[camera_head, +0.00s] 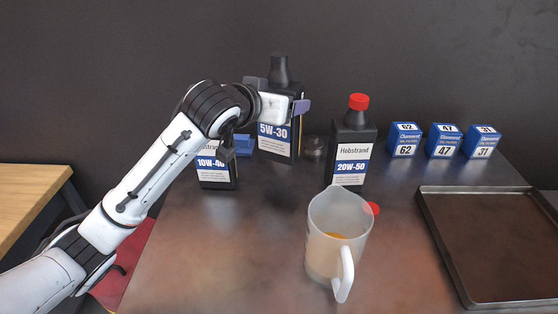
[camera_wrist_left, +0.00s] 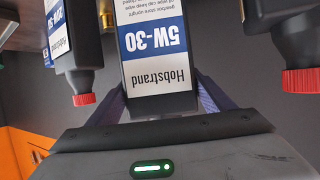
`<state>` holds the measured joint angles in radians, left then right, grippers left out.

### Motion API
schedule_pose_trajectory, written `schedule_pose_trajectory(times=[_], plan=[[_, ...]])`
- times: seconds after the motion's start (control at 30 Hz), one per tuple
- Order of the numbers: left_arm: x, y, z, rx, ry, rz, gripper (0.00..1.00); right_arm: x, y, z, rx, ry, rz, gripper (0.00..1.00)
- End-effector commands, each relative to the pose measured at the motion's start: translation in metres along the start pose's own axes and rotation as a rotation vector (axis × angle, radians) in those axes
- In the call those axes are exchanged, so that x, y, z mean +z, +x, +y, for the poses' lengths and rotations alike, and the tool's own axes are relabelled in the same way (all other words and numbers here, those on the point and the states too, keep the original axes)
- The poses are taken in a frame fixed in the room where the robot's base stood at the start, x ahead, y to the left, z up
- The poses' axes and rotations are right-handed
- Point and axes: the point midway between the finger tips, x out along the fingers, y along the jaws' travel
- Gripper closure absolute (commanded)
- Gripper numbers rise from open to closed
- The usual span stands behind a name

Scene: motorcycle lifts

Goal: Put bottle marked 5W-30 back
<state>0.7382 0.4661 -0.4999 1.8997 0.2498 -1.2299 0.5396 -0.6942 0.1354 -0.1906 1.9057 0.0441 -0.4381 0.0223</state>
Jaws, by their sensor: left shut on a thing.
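The bottle marked 5W-30 (camera_head: 279,142) is black with a white and blue label and a dark top without a red cap. My left gripper (camera_head: 284,108) is shut around its upper part, and the bottle is upright. I cannot tell whether its base touches the table. In the left wrist view, upside down, the 5W-30 bottle (camera_wrist_left: 156,62) is between the purple fingers of the left gripper (camera_wrist_left: 162,98). The 10W-40 bottle (camera_head: 216,174) stands at its left, partly behind my arm. The red-capped 20W-50 bottle (camera_head: 352,152) stands at its right. My right gripper is out of view.
A translucent pitcher (camera_head: 325,256) with amber liquid stands in front. A red cap (camera_head: 373,208) shows beside it. Blue boxes (camera_head: 405,140) stand at the back right. A dark tray (camera_head: 430,232) lies at the right. A small dark round thing (camera_head: 315,148) sits between the bottles.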

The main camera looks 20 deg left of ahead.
Motion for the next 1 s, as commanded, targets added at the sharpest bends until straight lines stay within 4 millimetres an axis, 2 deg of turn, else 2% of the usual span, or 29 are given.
schedule_pose_trajectory(times=[0.17, 0.43, 0.63, 1.0], plan=[[0.029, 0.011, 0.0, -0.001, 0.001, 0.001, 0.84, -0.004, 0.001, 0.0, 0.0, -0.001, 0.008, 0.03], [0.047, 0.018, 0.0, 0.0, 0.001, 0.005, 0.84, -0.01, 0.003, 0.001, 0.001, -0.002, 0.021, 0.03], [0.071, 0.028, -0.001, -0.001, 0.001, 0.003, 0.84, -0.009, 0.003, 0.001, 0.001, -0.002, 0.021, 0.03], [0.075, 0.03, 0.0, 0.0, 0.0, 0.006, 0.84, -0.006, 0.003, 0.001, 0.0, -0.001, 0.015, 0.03]])
